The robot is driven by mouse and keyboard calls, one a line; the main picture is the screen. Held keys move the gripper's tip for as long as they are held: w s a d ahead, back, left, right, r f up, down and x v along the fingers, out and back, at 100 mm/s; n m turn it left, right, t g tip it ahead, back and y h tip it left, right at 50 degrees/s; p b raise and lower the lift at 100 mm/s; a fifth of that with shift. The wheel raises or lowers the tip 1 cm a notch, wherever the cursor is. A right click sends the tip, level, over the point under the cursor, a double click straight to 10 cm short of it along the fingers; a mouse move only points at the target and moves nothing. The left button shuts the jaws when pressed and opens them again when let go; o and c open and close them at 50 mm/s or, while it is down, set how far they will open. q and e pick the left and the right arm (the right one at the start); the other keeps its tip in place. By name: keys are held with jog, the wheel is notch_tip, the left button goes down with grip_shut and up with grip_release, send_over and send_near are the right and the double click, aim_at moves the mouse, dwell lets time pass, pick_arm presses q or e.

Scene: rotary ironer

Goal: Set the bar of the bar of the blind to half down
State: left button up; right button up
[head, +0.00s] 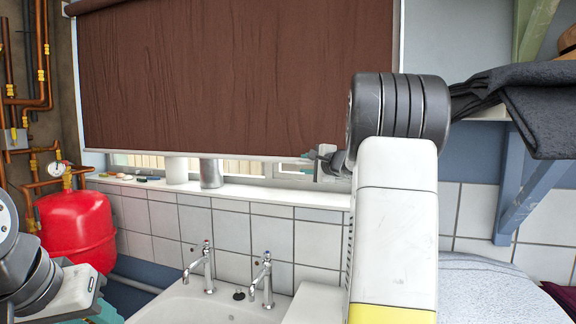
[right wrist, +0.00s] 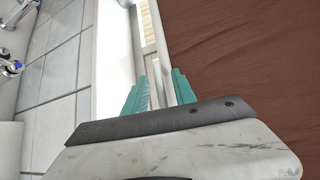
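The brown blind (head: 235,75) hangs over the window, with its pale bar (head: 215,155) along the lower edge, a little above the sill. My right gripper (head: 325,162) is at the bar's right end, partly hidden by my arm. In the right wrist view its teal fingers (right wrist: 160,88) stand apart, with the white bar (right wrist: 163,45) running between them; a gap shows beside the left finger, and I cannot tell whether the right finger touches the bar. My left gripper (head: 104,311) is at the lower left, mostly cut off, away from the blind.
A white sill (head: 270,193) below the blind holds a metal cylinder (head: 211,173), a white cup (head: 177,170) and small items. A sink (head: 205,308) with two taps stands below. A red tank (head: 75,230) is at left; a shelf bracket (head: 515,180) with dark cloth (head: 545,115) is at right.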

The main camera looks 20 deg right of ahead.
grip_shut()
jog(key=shift+r, duration=0.1)
dwell(1.2)
